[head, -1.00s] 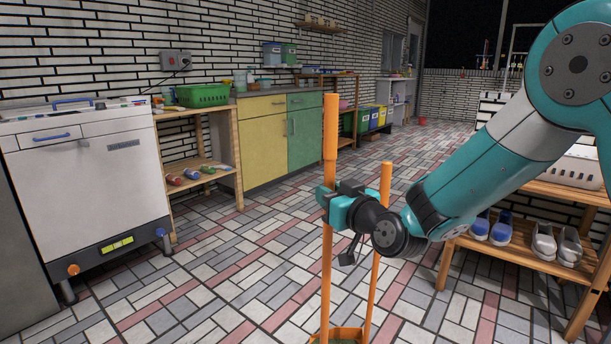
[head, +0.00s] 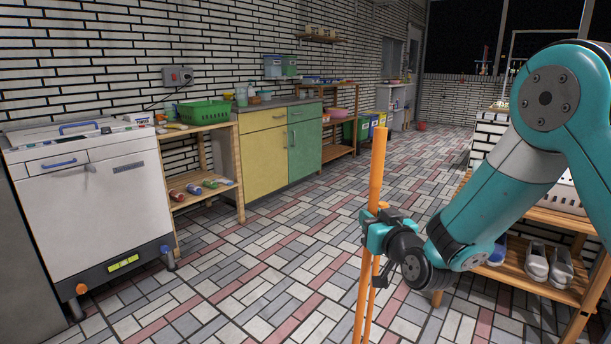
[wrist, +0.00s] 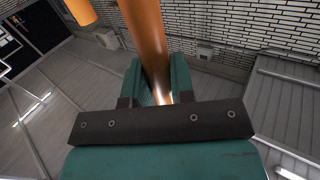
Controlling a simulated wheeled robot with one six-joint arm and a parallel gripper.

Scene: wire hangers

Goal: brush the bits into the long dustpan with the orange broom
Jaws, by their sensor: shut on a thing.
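My gripper (head: 372,232) is shut on a tall orange pole, which I take for the broom (head: 377,165). The pole stands nearly upright, leaning slightly. In the wrist view the broom handle (wrist: 147,45) runs up between the two fingers (wrist: 155,85). A second, thinner-looking orange pole, likely the dustpan's handle (head: 370,310), stands close behind it, mostly hidden by the broom and gripper. An orange pole end, likely that same handle (wrist: 80,11), shows at the top left of the wrist view. The broom head, the pan and any bits are out of view.
A white appliance (head: 95,205) stands at left, beside a wooden shelf with a green basket (head: 204,112). Yellow and green cabinets (head: 263,155) line the wall. A wooden shoe rack (head: 520,285) stands at right, near my arm. The tiled floor (head: 250,260) between is clear.

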